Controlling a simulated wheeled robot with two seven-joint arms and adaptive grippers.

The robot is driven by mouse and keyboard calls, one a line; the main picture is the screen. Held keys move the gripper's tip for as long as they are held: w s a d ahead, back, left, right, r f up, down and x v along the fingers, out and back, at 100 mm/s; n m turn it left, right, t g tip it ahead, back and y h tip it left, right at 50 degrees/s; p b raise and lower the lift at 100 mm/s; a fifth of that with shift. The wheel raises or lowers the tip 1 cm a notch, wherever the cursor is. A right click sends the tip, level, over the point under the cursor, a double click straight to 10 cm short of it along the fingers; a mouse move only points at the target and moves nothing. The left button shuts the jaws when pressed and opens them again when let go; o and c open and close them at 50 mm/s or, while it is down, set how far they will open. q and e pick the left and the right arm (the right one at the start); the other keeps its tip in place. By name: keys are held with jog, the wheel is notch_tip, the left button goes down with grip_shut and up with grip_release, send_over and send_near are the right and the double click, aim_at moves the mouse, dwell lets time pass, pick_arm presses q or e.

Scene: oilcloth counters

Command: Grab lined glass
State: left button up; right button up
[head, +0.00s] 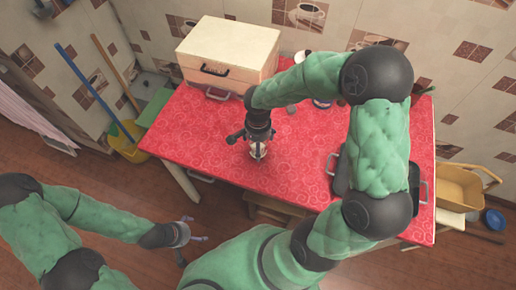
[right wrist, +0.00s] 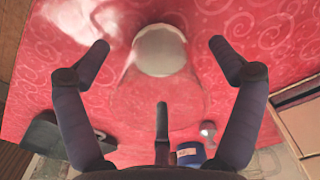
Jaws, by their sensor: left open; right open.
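A clear glass (head: 258,151) stands on the red patterned oilcloth table (head: 200,130). In the right wrist view the see-through glass (right wrist: 160,85) sits between my right gripper's spread fingers, with a pale round end at the top. Lines on it cannot be made out. My right gripper (head: 257,139) is open just over and around the glass, not closed on it. It also shows in the right wrist view (right wrist: 160,47), with a gap to the glass on both sides. My left gripper (head: 190,236) is open and empty, low in front of the table.
A cream box with a dark handle (head: 228,48) stands at the table's back left. A small jar (head: 321,103) and a small grey item (head: 291,109) stand behind the glass. A dark tray (head: 415,178) lies at the right, partly behind my arm. The table's left part is clear.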

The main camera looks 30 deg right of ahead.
jog(key=c, duration=1.4)
jog(key=shift+r, duration=0.1)
